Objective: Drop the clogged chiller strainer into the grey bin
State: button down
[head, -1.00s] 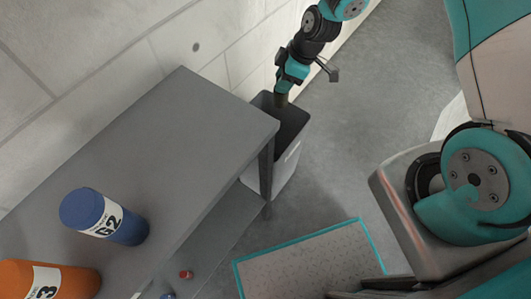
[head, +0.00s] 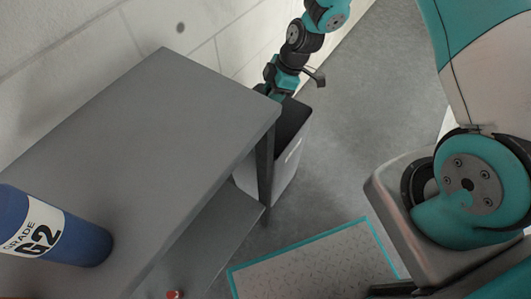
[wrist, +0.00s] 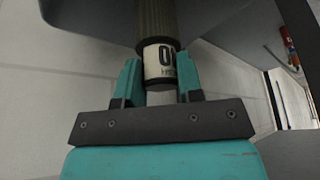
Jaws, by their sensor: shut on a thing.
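My gripper (wrist: 160,85) is shut on the strainer (wrist: 158,22), a dark ribbed cylinder with a white label and a pale narrow end between the teal fingers. In the head view, my gripper (head: 268,91) is at the far left side of the grey bin (head: 283,165), close to the table corner. The bin stands on the floor by the wall, with its dark opening facing up. The strainer and fingertips are hidden in the head view, so I cannot tell whether the strainer is over the opening.
A grey table (head: 150,130) with a lower shelf (head: 215,225) stands left of the bin, its corner close to my gripper. The block wall (head: 100,40) runs behind. A teal-edged mat (head: 310,265) lies on open floor.

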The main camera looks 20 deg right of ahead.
jog(key=c, duration=0.7)
grip_release()
jog(key=p+v, duration=0.3)
jog(key=v, duration=1.4)
jog(key=shift+s+r+p, duration=0.1)
jog(key=shift+r+p, duration=0.05)
jog(key=shift+p, duration=0.2)
